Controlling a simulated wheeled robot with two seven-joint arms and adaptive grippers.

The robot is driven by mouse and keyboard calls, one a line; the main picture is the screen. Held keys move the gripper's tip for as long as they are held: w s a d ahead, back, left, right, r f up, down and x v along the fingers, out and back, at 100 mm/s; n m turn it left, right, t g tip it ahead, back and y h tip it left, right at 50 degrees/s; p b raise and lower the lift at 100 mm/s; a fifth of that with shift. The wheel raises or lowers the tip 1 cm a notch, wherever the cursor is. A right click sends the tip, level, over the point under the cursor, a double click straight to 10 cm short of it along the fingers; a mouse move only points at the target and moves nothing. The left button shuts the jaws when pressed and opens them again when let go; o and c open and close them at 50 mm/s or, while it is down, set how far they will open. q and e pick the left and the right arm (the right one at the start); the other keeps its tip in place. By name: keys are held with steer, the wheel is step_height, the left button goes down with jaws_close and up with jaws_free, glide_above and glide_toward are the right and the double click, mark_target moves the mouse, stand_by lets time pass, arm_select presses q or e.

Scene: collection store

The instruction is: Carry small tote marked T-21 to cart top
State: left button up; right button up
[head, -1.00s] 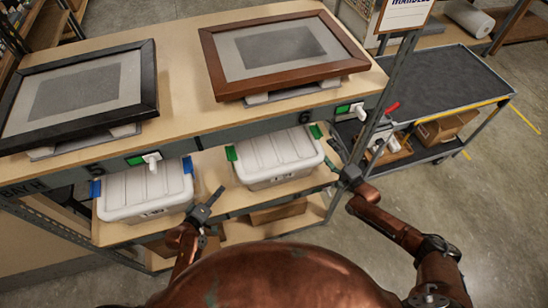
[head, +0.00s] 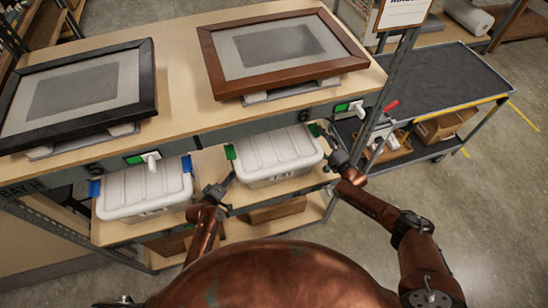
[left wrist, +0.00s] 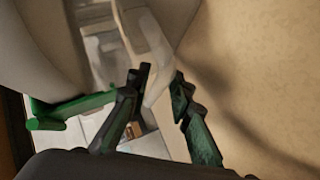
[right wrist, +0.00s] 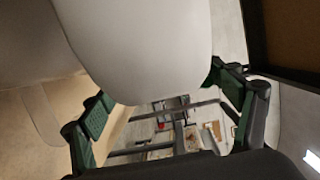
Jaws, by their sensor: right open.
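Two white lidded totes stand on the shelf under the bench top. One tote (head: 146,190) has blue handles; the other tote (head: 278,157) has green handles. I cannot read a T-21 mark on either. My left gripper (head: 226,184) is open at the left side of the green-handled tote; a green handle (left wrist: 72,110) shows beside its fingers (left wrist: 160,76) in the left wrist view. My right gripper (head: 334,146) is at that tote's right end. In the right wrist view its fingers (right wrist: 158,84) are wide open, with a white tote surface (right wrist: 140,45) between and beyond them. The cart top (head: 430,85) is dark and empty.
Two framed pictures, black-framed (head: 80,95) and brown-framed (head: 285,50), lie on the bench top above the totes. A grey upright post (head: 392,85) stands between shelf and cart. Cardboard boxes (head: 445,125) sit on the cart's lower deck.

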arm_select(q)
steer(key=shift+w+d+f, duration=0.1)
arm_select(e)
steer(key=shift+w, duration=0.1)
arm_select(q)
steer(key=shift+c, duration=0.7)
arm_select(e)
steer(key=shift+c, duration=0.7)
arm_select(q)
jaws_close()
arm_select(e)
steer(key=c, duration=1.6)
arm_select(q)
steer(key=shift+w+r, duration=0.1)
steer(key=shift+r, duration=0.15)
arm_select(e)
steer(key=shift+r, duration=0.2)
steer(key=shift+c, duration=0.2)
